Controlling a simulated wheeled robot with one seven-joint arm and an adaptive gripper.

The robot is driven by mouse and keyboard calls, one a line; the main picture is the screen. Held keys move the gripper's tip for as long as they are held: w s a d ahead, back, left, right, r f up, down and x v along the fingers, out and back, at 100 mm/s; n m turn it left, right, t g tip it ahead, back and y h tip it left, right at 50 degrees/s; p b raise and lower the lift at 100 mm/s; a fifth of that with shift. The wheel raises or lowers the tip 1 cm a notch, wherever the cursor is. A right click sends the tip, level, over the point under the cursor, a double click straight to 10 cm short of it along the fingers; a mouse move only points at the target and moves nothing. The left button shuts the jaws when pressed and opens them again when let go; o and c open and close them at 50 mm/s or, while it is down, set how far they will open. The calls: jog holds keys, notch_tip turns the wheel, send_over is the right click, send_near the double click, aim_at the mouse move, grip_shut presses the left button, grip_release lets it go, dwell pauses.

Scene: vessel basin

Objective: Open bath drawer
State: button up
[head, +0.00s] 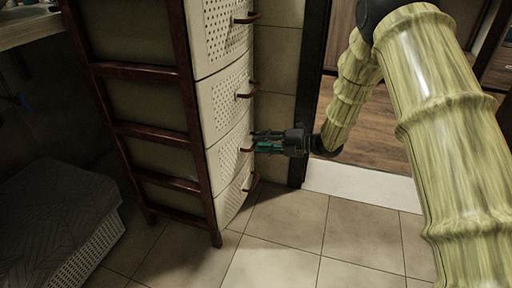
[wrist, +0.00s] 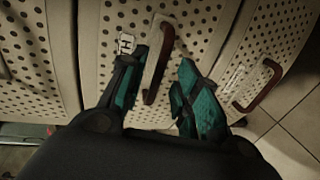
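The bath drawer unit has several cream perforated drawer fronts (head: 222,97) stacked in a dark wood frame, each with a curved brown handle; the drawers look closed. My gripper (head: 257,142) is at the second drawer from the bottom, reaching in from the right. In the wrist view my gripper (wrist: 159,64) is open, with one teal finger on each side of a brown handle (wrist: 160,60). The handle sits between the fingers, and I cannot tell whether either finger touches it. In the head view the gripper partly hides this handle.
The lowest drawer's handle (wrist: 258,86) is close to the right finger. A dark wooden rack side (head: 155,132) and a dark-covered basket (head: 60,220) stand to the left. A doorway with a white sill (head: 362,183) is at the right. The tiled floor (head: 290,235) in front is clear.

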jog(key=shift+b+x, duration=0.4)
jog(key=shift+x, duration=0.85)
jog(key=shift+a, duration=0.1)
grip_shut()
